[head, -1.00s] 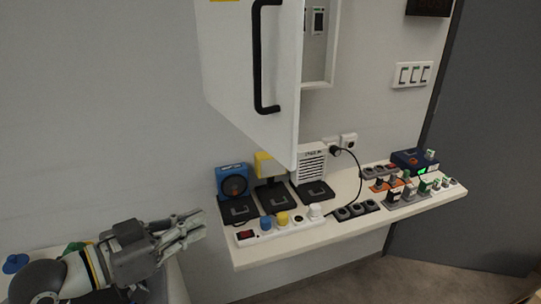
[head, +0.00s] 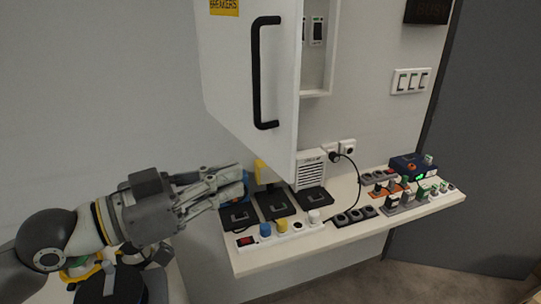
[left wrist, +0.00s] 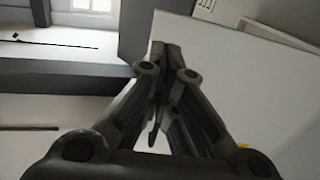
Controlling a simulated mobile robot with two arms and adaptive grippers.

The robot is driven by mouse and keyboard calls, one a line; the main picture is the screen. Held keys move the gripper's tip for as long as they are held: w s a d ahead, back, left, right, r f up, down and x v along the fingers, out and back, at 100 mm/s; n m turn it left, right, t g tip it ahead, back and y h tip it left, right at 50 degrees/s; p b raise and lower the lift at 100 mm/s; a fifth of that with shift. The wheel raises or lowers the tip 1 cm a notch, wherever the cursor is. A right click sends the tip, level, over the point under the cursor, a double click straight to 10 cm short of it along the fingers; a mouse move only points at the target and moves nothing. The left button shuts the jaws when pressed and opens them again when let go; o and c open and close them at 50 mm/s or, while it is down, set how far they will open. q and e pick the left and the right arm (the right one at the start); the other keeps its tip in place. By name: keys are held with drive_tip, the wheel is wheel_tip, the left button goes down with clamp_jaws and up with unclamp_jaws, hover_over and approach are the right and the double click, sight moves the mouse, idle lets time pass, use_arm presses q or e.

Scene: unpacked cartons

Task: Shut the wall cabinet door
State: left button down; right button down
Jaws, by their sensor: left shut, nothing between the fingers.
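The white wall cabinet door (head: 228,75) stands open in the head view, with a black bar handle (head: 256,75) near its right edge and a yellow "BREAKERS" label at the top. Part of the cabinet's inside (head: 315,65) shows to the right of the door. My left gripper (head: 242,181) is shut and empty, below the door's lower edge and in front of the blue device on the shelf. In the left wrist view its closed fingers (left wrist: 158,50) point up, with a broad pale panel (left wrist: 235,75) to the right. I cannot tell any contact. My right gripper is not in view.
A white shelf (head: 250,262) below the cabinet holds a power strip (head: 285,232), black trays, plugs and sockets. A white vented box (head: 310,171) stands at its back. Wall switches (head: 411,81) are to the right. A grey door panel fills the far right.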

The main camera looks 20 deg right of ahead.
sight(284, 162)
use_arm(q)
drive_tip(key=p+x, duration=0.2)
drive_tip(key=x, duration=0.4)
drive_tip(key=shift+d+r+p, duration=0.1)
drive_tip(key=shift+d+p, duration=0.2)
drive_tip(key=shift+d, duration=0.1)
drive_tip(key=shift+w+d, duration=0.2)
drive_tip(key=shift+d, duration=0.3)
drive_tip(key=shift+w+d, duration=0.1)
